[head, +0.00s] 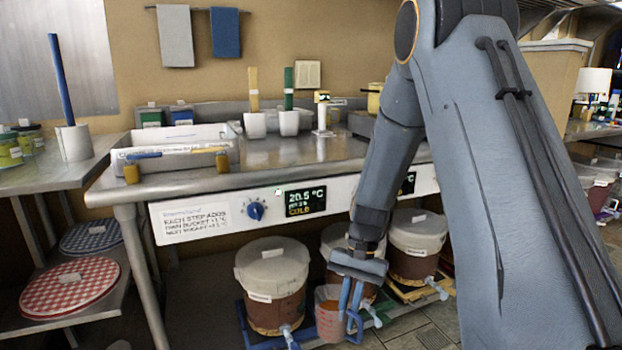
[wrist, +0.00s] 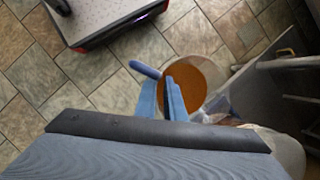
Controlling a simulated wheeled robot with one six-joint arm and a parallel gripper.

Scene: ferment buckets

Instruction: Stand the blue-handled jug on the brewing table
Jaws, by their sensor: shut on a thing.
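The blue-handled jug (head: 328,319) is a clear cup with orange-brown content, low in front of the buckets below the brewing table. In the wrist view the jug (wrist: 203,78) is seen from above, its blue handle (wrist: 145,69) towards my fingers. My gripper (head: 351,318) is shut on the jug at its handle side. My fingers (wrist: 163,92) partly cover the jug in the wrist view. The jug looks about upright; I cannot tell whether it touches the floor. The brewing table (head: 290,176) has a steel top and a white front panel.
Lidded buckets with taps, such as the left bucket (head: 272,288) and right bucket (head: 417,240), stand under the table. On top are a white tray (head: 180,142), white pots with yellow and green handles, and a small stand (head: 322,115). The front middle top is clear.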

